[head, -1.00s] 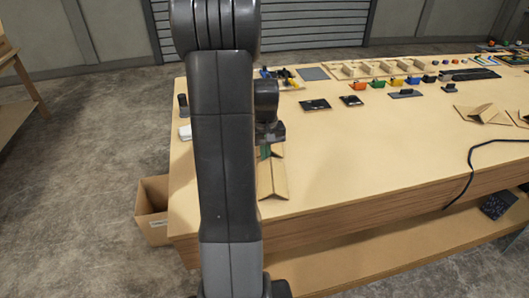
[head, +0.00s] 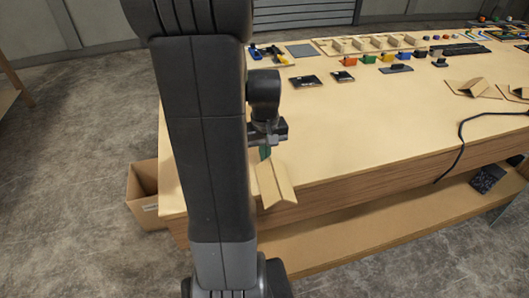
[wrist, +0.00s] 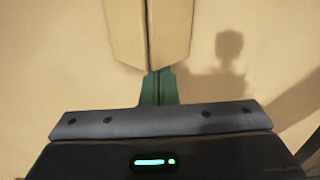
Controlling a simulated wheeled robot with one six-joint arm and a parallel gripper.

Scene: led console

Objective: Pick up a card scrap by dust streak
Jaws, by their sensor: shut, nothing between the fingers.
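A folded tan card scrap (head: 275,184) is at the near left part of the table, its lower end overlapping the table's front edge in the head view. In the wrist view the card scrap (wrist: 128,30) lies just beyond my fingertips, with a dark fold line down its middle. My gripper (head: 265,152) has green fingers. They are shut, and the fingertips (wrist: 157,75) meet the near end of the fold, with no clear grip visible. I cannot make out a dust streak on the card. My arm hides part of the table's left side.
More folded card pieces (head: 470,88) lie at the right of the wooden table (head: 370,120). Dark flat pieces (head: 305,80) and several coloured blocks stand farther back. A black cable (head: 462,135) hangs over the front edge. A cardboard box (head: 142,195) stands on the floor at left.

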